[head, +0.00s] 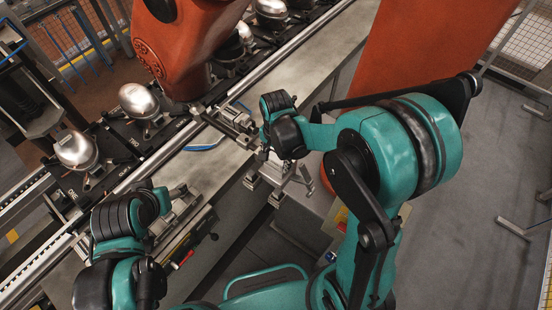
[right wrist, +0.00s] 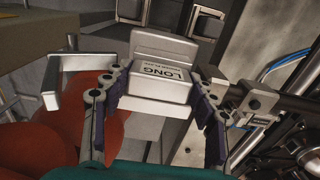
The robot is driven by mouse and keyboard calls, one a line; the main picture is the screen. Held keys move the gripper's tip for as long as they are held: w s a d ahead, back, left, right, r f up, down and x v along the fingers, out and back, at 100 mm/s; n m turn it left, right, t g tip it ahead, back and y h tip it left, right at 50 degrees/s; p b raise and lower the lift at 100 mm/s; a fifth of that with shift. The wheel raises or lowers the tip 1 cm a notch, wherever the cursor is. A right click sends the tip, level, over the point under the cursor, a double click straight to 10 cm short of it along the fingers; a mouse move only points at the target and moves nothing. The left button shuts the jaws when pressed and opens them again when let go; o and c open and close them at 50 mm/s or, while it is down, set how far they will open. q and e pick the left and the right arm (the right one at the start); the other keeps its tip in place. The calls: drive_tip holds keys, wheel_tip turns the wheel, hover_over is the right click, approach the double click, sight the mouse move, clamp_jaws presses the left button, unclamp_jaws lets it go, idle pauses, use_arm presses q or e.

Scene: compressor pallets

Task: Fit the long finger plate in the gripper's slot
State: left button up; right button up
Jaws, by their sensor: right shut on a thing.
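The long finger plate (right wrist: 160,84) is a pale block with an upright back part and the word LONG on its label, upside down in the right wrist view. My right gripper (right wrist: 157,80) is shut on it, with one finger at each side. In the head view my right gripper (head: 268,153) is over the grey bench edge, and its wrist hides much of it. A metal gripper-like fixture (head: 235,119) lies just left of it; I cannot make out its slot. My left gripper (head: 178,194) is low at left by a metal fixture, its fingers too unclear to judge.
A conveyor rail (head: 165,152) runs diagonally, with silver compressors (head: 138,100) on black pallets beyond it. A large orange robot arm (head: 180,45) stands over them. A blue-handled item (head: 205,144) lies on the bench. Open floor (head: 475,200) is at right.

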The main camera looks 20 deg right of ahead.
sight(276, 159)
drive_tip(key=o, duration=1.6)
drive_tip(key=shift+w, duration=0.1)
wheel_tip(276, 159, up, 12)
drive_tip(key=shift+f, duration=0.1)
